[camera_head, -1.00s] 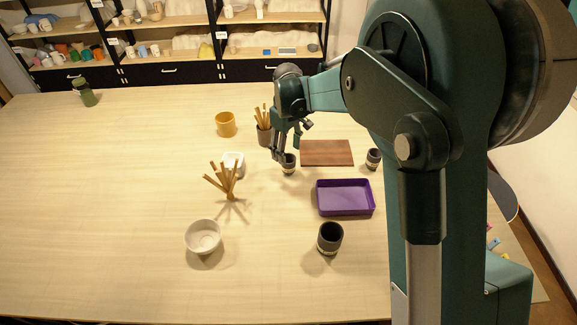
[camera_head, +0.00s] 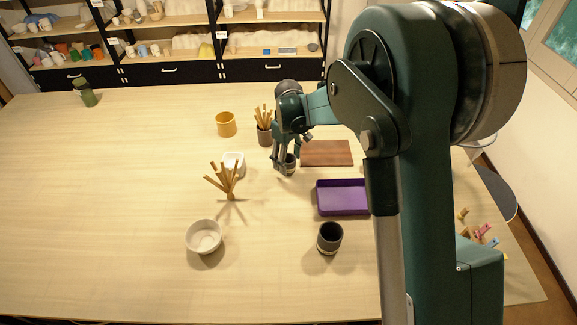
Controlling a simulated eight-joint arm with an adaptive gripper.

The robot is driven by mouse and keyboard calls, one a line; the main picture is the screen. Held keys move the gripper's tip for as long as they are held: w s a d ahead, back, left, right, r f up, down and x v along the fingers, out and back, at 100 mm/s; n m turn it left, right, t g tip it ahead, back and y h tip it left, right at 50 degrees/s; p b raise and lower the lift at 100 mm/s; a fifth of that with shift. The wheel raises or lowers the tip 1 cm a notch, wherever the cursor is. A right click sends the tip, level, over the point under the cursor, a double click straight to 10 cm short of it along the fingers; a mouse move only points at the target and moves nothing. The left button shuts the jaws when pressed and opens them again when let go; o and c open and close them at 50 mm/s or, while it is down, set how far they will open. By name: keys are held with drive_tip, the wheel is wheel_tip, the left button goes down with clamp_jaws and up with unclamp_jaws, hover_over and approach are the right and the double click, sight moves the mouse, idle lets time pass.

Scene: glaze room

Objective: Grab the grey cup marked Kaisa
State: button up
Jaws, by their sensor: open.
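A small dark grey cup with a pale lower band (camera_head: 290,168) stands on the table left of the brown board. My gripper (camera_head: 284,164) is open and low at this cup, with its fingers partly covering it; I cannot tell whether they touch it. A larger dark grey cup of similar look (camera_head: 330,237) stands upright nearer the front, below the purple tray. No name is legible on either cup, so I cannot tell which is marked Kaisa.
Near my gripper are a brown board (camera_head: 327,152), a purple tray (camera_head: 342,197), a brown pot of sticks (camera_head: 264,134) and a white container (camera_head: 233,163). A wooden stick stand (camera_head: 229,182), white bowl (camera_head: 204,236) and yellow mug (camera_head: 226,124) stand left.

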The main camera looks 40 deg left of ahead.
idle(0.3)
drive_tip(key=c, duration=1)
drive_tip(key=shift+c, duration=0.2)
wheel_tip(320, 180, up, 10)
drive_tip(key=shift+b, duration=0.35)
